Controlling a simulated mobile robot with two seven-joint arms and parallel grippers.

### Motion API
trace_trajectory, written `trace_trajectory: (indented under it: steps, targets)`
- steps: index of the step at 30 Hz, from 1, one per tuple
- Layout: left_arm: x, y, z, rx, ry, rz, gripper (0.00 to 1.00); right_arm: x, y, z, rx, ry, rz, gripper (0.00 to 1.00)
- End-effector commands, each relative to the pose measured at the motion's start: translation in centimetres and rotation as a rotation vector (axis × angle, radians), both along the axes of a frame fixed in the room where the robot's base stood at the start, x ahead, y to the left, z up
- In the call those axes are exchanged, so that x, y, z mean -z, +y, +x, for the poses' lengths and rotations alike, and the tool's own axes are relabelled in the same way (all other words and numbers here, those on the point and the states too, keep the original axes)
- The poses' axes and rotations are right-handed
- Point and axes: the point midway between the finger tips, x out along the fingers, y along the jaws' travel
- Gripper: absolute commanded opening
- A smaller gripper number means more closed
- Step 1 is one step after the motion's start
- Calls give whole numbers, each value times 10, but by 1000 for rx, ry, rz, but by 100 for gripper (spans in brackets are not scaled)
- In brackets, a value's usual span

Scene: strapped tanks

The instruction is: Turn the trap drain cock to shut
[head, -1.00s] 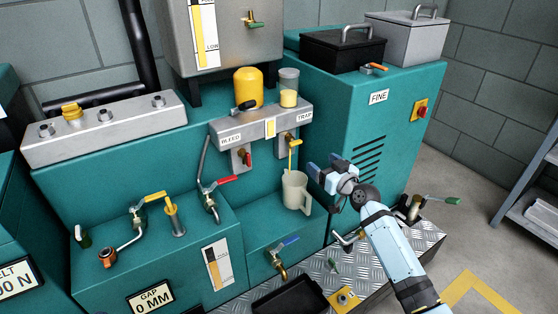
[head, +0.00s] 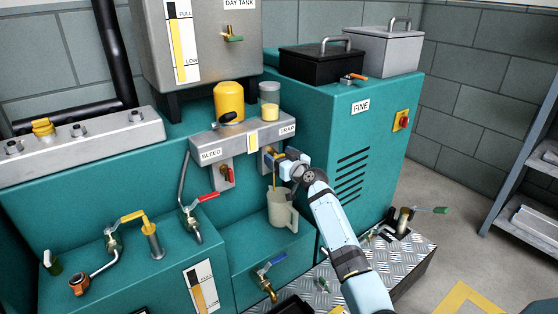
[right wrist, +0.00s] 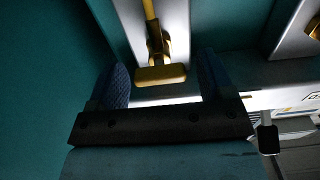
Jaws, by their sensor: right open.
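The trap drain cock (right wrist: 161,74) shows in the right wrist view as a yellow crosswise handle on a brass body. In the head view it is mostly hidden by my right gripper (head: 276,158), under the TRAP label (head: 288,131). My right gripper is open, with one finger on each side of the handle in the wrist view; I cannot tell whether either touches it. A thin yellow-brown line (head: 274,178) runs down from the cock toward a beige jug (head: 283,212) below. My left gripper is not in view.
The bleed cock with a red handle (head: 229,174) hangs left of the trap cock. A red-handled lever (head: 206,197) and a blue-handled tap (head: 271,263) are lower down. The teal cabinet (head: 335,205) stands close on the right.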

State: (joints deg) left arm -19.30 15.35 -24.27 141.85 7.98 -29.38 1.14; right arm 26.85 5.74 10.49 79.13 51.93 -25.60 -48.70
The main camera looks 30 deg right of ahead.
Motion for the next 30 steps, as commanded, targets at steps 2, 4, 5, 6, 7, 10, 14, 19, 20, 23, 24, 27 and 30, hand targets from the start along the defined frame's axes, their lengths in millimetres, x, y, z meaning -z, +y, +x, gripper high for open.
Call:
trace_trajectory:
  steps: [2,4,5,6,7,10,14,19,20,23,24,27,30]
  targets:
    - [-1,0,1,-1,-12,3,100,-1,0,3,0,-1,-1,74]
    - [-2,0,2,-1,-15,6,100,-1,1,4,0,-1,-1,74]
    - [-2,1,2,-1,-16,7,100,-1,1,4,0,-1,-1,74]
    - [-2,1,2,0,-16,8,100,-1,1,4,0,-1,-1,74]
    - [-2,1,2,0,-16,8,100,-1,1,4,0,-1,-1,74]
    - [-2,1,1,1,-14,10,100,-1,1,4,0,-1,-1,74]
    - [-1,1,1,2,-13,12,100,-1,1,4,0,-1,-1,45]
    - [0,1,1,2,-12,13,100,-1,1,4,0,-1,0,25]
    - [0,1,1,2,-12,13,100,-1,1,4,0,0,0,25]
    - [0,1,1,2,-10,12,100,-1,1,4,0,1,8,25]
    - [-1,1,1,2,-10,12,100,-1,1,4,0,2,15,25]
    - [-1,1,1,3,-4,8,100,-1,1,4,0,6,42,25]
    - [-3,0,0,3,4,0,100,-1,1,4,-1,12,88,25]
